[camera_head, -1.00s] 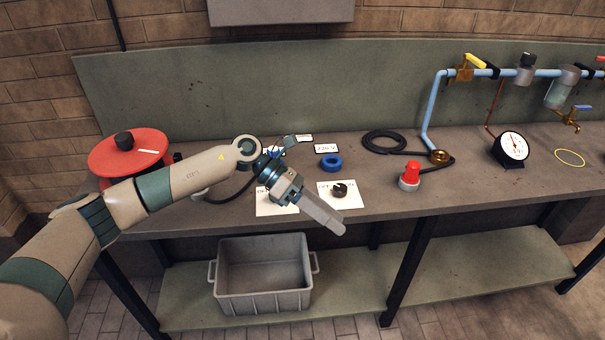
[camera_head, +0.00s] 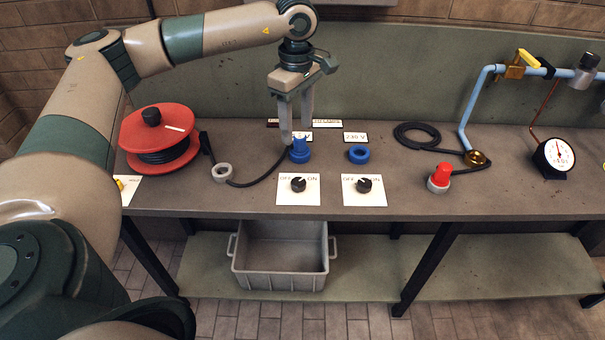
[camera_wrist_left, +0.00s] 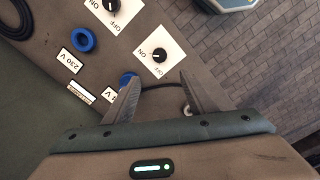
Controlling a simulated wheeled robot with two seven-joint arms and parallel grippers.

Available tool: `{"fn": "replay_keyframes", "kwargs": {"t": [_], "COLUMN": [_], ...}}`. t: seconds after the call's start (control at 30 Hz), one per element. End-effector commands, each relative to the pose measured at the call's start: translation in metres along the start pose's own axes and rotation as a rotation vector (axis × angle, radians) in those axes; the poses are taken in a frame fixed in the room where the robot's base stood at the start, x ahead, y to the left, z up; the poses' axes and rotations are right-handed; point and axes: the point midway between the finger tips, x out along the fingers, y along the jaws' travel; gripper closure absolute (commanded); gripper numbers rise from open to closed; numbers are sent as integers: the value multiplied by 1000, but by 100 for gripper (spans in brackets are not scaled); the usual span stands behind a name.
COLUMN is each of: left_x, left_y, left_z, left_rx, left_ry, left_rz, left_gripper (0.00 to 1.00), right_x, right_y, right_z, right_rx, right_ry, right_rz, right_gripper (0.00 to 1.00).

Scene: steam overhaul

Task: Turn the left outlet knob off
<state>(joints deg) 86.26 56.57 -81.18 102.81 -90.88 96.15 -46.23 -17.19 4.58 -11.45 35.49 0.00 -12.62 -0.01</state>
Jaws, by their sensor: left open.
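The left outlet knob (camera_head: 298,185) is a black dial on a white OFF/ON plate on the bench. It also shows in the left wrist view (camera_wrist_left: 159,54); I cannot tell surely where its pointer stands. Behind it is the left blue outlet (camera_head: 299,152), with a blue piece standing up in it and a black cable beside it. My left gripper (camera_head: 295,140) is open and empty, fingers pointing down, behind the knob and near the blue piece. I cannot tell whether a finger touches it. In the left wrist view the fingers (camera_wrist_left: 158,98) are spread. My right gripper is not in view.
A second knob (camera_head: 364,184) and blue outlet (camera_head: 358,154) are just right. A red cable reel (camera_head: 160,130) and a grey ring (camera_head: 222,172) lie left. A red-topped button (camera_head: 440,175) and a gauge (camera_head: 554,156) stand right. A grey crate (camera_head: 280,262) sits below.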

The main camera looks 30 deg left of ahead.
Motion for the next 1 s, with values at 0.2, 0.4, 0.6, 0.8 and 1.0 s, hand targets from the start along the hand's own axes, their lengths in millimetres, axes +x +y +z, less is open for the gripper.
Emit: {"fn": "replay_keyframes", "kwargs": {"t": [0.2,0.4,0.6,0.8,1.0], "left_x": [2,13,38,73,109], "left_y": [0,0,0,-1,-1], "left_z": [1,1,1,1,1], "left_rx": [0,-1,-1,-1,-1], "left_ry": [-2,-2,-2,-2,-2], "left_rz": [0,-2,-3,-5,-4], "left_gripper": [49,49,49,49,49], "right_x": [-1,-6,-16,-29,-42], "right_y": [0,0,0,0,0], "right_z": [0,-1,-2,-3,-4], "right_rx": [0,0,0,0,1], "right_ry": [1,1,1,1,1], "right_rz": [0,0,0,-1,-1], "right_gripper": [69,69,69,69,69]}}
